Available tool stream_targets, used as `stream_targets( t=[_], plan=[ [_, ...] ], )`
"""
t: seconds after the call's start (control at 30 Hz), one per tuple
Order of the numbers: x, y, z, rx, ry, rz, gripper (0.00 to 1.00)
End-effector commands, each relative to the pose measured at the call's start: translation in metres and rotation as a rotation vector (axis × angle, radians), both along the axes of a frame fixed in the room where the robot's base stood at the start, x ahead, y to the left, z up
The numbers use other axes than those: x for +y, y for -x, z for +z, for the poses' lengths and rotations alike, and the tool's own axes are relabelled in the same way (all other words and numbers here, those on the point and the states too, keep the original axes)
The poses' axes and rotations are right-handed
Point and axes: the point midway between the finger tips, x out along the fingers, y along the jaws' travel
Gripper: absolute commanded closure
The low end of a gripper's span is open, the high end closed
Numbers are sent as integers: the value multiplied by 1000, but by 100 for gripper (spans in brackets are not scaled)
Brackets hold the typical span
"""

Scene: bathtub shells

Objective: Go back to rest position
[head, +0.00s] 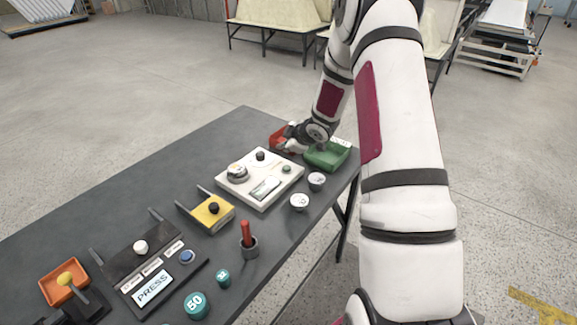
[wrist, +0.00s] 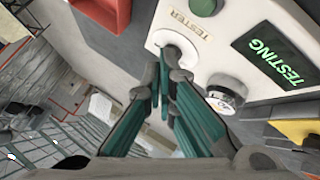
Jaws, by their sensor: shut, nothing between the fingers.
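My gripper (wrist: 163,82) is shut and empty. Its fingertips are just in front of a round white-rimmed part on the white tester panel (wrist: 150,45), under the label TESTER; I cannot tell whether they touch it. The panel's screen (wrist: 275,57) reads TESTING, and a round knob (wrist: 226,94) sits beside it. In the head view my gripper (head: 290,145) is low over the far end of the table, at the back of the white panel (head: 245,194), partly hidden by my wrist.
The dark table (head: 130,185) holds a red bin (head: 277,138) and a green bin (head: 327,155) close beside my gripper. Above the table is free room.

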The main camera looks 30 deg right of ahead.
Motion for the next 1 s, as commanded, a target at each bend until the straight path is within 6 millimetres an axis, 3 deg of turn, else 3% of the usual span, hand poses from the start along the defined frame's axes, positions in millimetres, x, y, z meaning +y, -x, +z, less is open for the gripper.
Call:
stream_targets(
  t=[0.77, 0.87, 1.0],
  plan=[
    [1, -1, 0, 1, 1, -1, 100],
    [2, 0, 10, 3, 8, -13, 100],
    [9, 4, 53, 13, 35, -77, 100]
  ],
)
